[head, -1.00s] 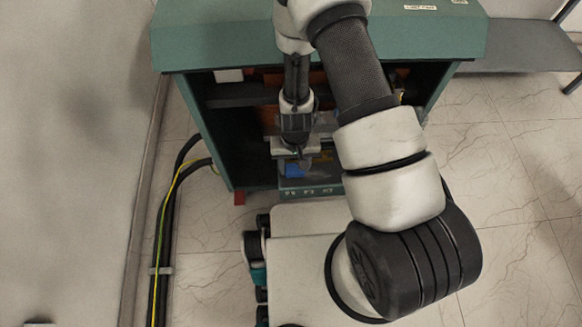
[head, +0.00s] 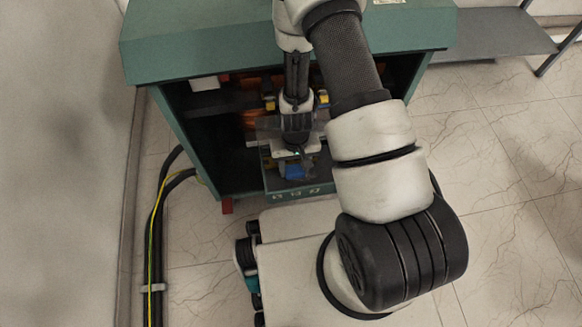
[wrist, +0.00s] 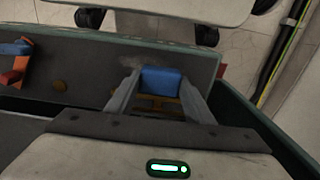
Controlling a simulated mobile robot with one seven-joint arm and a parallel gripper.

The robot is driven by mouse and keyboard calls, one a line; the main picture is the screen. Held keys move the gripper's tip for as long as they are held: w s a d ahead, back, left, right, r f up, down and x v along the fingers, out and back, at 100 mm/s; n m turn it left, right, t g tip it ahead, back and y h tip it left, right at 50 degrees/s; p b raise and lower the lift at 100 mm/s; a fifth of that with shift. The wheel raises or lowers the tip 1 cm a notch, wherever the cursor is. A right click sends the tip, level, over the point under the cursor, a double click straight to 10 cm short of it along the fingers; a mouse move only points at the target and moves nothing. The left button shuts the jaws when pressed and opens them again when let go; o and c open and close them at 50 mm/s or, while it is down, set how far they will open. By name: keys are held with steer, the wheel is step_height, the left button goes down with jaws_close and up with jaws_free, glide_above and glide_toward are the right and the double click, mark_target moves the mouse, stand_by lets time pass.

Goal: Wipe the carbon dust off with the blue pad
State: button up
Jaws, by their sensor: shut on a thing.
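The blue pad (wrist: 163,79) is between the two fingers of my gripper (wrist: 160,92) in the wrist view, and the fingers are shut on it. In the head view the blue pad (head: 294,172) shows just below my gripper (head: 295,160), at the open front of the green cabinet (head: 190,140). I cannot tell whether the pad touches a surface.
Orange coil parts (head: 252,118) and yellow-tipped fittings (head: 323,97) sit inside the dark cabinet. Black cables with a yellow-green wire (head: 155,225) run along the floor at the left. A grey shelf (head: 490,38) stands at the right. Tiled floor (head: 500,200) is clear at the right.

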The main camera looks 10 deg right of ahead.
mark_target(276, 180)
steer(key=shift+d, duration=1.2)
steer(key=shift+d+f+b, duration=0.1)
steer(key=shift+d+b, duration=0.2)
steer(key=shift+d, duration=1)
steer(key=shift+s, duration=0.5)
steer(key=shift+w+a+r, duration=0.1)
steer(key=shift+a+r, duration=0.1)
steer(key=shift+a, duration=1.2)
steer(key=shift+a+f, duration=0.15)
steer(key=shift+a, duration=3.9)
